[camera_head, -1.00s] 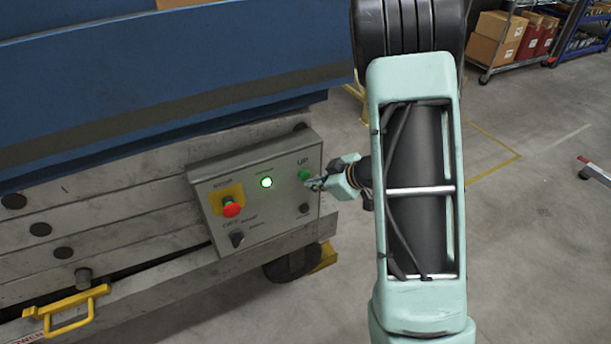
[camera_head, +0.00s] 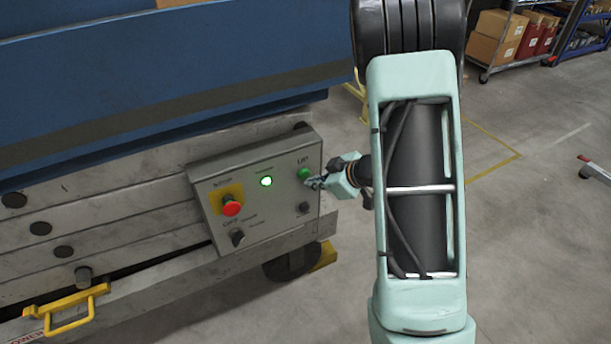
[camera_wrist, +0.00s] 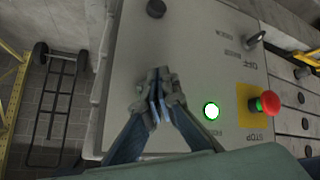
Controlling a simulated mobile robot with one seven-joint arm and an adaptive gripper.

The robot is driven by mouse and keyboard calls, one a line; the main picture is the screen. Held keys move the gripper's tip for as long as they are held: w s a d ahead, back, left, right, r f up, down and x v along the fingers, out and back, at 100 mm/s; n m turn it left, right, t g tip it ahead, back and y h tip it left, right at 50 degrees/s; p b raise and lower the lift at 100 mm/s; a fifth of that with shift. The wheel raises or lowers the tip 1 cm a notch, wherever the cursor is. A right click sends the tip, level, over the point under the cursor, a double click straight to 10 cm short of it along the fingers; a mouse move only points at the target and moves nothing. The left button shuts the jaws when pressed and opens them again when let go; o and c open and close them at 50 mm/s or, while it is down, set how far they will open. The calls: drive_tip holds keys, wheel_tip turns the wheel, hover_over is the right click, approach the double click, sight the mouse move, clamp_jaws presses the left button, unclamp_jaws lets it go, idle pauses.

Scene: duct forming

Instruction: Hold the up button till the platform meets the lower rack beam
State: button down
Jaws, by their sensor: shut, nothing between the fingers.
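The grey control panel (camera_head: 262,222) is on the side of the lift and carries the green up button (camera_head: 304,173) at its upper right. My gripper (camera_head: 312,183) is shut and empty, with its tips at or just in front of the panel beside the up button. Contact with the button cannot be told. In the wrist view my gripper (camera_wrist: 159,92) points at the panel (camera_wrist: 190,60), and the up button is hidden there. The blue platform (camera_head: 180,85) spans the upper left. The lower rack beam is not identifiable in these views.
The panel also has a red stop button (camera_head: 231,207), a lit green lamp (camera_head: 266,182) and dark knobs. A yellow handle (camera_head: 68,312) sits at lower left. Shelves with boxes (camera_head: 500,35) stand at upper right. The floor (camera_head: 540,250) at right is largely clear.

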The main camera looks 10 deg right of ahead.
idle(0.4)
drive_tip(key=shift+w+a+p, duration=0.15)
drive_tip(key=shift+w+p, duration=0.15)
drive_tip(key=shift+w, duration=0.1)
